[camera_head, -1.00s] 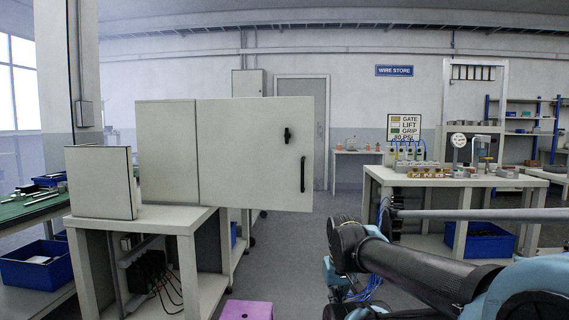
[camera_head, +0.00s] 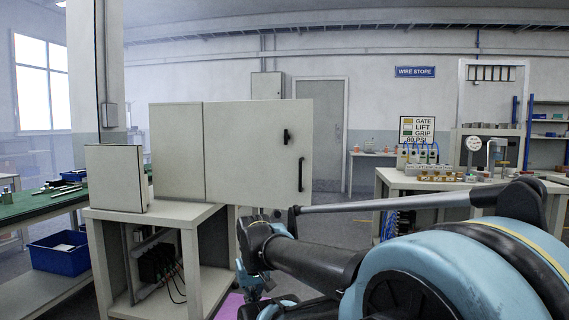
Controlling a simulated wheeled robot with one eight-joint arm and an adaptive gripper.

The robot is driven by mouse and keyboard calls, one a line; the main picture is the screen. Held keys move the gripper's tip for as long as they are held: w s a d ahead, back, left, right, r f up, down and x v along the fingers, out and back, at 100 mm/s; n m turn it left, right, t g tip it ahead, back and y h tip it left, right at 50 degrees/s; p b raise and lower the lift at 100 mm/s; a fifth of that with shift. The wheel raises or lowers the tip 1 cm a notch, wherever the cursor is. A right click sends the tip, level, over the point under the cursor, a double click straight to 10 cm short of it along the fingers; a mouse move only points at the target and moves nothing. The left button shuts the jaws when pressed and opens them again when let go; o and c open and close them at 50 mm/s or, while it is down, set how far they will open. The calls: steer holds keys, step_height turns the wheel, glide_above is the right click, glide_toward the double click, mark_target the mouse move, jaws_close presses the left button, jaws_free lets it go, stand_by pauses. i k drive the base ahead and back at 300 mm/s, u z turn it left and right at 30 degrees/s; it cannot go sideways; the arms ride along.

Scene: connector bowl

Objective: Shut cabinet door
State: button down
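The pale grey cabinet (camera_head: 176,152) stands on a grey workbench at left of centre. Its cabinet door (camera_head: 245,150) is open, swung out to the right past the bench's right edge, with its flat face toward me. A black upright handle (camera_head: 301,174) and a small black latch (camera_head: 287,136) sit near the door's right edge. My dark and teal arm reaches in from the lower right, and its bend is just below the door's lower edge. I cannot tell if it touches the door. My gripper is not in view.
A smaller grey box (camera_head: 115,178) stands on the workbench (camera_head: 190,217), left of the cabinet. A table with parts (camera_head: 400,178) stands at right. A green-topped bench (camera_head: 40,205) and blue bin (camera_head: 60,252) are at left.

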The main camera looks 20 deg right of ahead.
mark_target(248, 162)
steer(key=u, duration=0.05)
steer(key=i, duration=1)
steer(key=z, duration=0.05)
